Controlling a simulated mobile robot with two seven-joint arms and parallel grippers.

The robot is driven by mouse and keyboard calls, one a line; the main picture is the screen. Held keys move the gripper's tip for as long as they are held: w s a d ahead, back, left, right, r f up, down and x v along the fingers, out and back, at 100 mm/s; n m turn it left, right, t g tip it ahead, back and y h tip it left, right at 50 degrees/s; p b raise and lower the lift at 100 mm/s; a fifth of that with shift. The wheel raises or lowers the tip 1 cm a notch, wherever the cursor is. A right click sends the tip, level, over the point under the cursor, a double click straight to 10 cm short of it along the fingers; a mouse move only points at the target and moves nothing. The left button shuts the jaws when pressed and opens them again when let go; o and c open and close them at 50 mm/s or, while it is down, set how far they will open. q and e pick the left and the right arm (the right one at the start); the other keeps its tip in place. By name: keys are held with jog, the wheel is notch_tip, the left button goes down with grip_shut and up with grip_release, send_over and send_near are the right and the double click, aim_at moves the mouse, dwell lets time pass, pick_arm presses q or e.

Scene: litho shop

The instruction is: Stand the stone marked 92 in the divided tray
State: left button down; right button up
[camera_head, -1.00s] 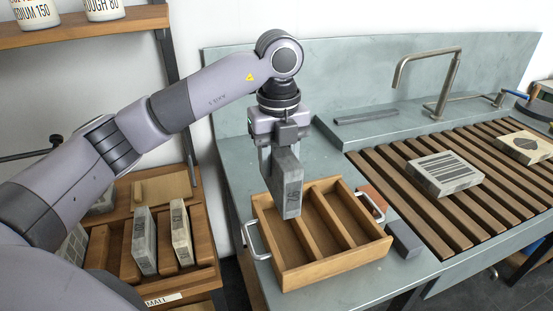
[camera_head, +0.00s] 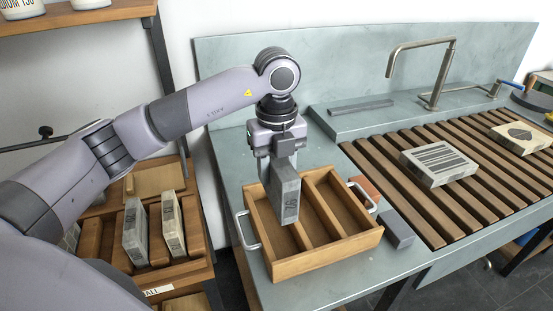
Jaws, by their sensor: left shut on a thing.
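The grey stone marked 92 (camera_head: 285,190) is upright, its number upside down in the picture. My left gripper (camera_head: 281,158) is shut on its upper part. The stone is over the left part of the wooden divided tray (camera_head: 326,259), which has three long compartments and a metal handle at each side. The stone's lower end overlaps the left compartment in the picture; I cannot tell whether it touches the tray floor. The tray stands on the grey-green counter, and its other two compartments look empty. My right gripper is not in view.
A wooden rack (camera_head: 205,268) at lower left holds several upright stones. A dark grey block (camera_head: 397,229) and a reddish block (camera_head: 364,190) lie right of the tray. A striped stone (camera_head: 438,163) lies on the slatted boards (camera_head: 400,192), below a tap (camera_head: 437,75).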

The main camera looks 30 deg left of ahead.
pick_arm(q)
jog(key=shift+w+f+b, duration=0.1)
jog(key=shift+f+b, duration=3.55)
jog(key=shift+f, duration=1.7)
jog(key=shift+f+b, duration=0.3)
jog(key=shift+f, duration=0.2)
jog(key=c, duration=0.5)
grip_release()
jog(key=shift+f, duration=0.25)
notch_tip(320, 180, up, 9)
jog(key=p, duration=0.6)
jog(key=shift+r+p, duration=0.2)
jog(key=shift+p, duration=0.1)
jog(key=shift+f, duration=0.1)
